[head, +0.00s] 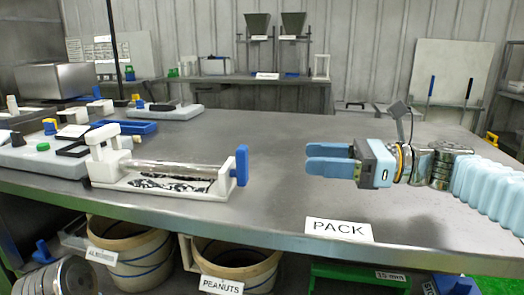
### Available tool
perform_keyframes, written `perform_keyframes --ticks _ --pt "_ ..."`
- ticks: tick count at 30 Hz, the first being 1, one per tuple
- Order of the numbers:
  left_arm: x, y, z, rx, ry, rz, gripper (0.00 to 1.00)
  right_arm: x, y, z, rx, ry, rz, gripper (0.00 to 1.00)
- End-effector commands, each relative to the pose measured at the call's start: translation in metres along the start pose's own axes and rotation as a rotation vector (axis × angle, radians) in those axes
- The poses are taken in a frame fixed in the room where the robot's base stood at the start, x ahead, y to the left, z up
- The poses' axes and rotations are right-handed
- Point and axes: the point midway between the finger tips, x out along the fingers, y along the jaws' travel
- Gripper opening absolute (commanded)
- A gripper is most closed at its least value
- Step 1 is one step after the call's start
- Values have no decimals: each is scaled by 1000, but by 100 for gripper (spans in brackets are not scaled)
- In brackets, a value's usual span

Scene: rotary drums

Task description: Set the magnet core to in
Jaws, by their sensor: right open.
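A white fixture (103,165) stands near the front edge of the table, left of centre. A metal rod or tube (170,166), seemingly the magnet core's drum, lies across it above a tray with black speckled material. A blue handle (241,165) stands upright at its right end. The core itself is not clearly visible, so I cannot tell how far in it sits. My right gripper (312,160) points left over the table, open and empty. It is apart from the blue handle, to its right. My left gripper is not in view.
A PACK label (338,230) is on the front edge. Pails labelled PEANUTS (235,268) and another (125,255) stand below the table. A blue tray (130,127) and other white devices (165,111) lie behind and left. The tabletop between handle and gripper is clear.

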Motion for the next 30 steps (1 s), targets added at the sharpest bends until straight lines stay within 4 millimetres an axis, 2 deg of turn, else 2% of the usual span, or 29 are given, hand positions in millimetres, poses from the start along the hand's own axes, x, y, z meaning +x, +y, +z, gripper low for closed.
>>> perform_keyframes --ticks 2,7,15,21,25,30 --pt "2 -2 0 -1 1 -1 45 6 8 0 0 -3 0 60" --pt "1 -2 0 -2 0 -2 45 28 9 0 1 -3 0 60" --pt "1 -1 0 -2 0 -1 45 90 8 0 2 -2 0 60" --pt "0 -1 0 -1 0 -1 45 126 7 0 1 -2 -2 60" --pt "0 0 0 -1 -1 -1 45 137 7 0 0 -2 -4 60" --pt "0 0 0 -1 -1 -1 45 142 7 0 1 -2 -4 60"
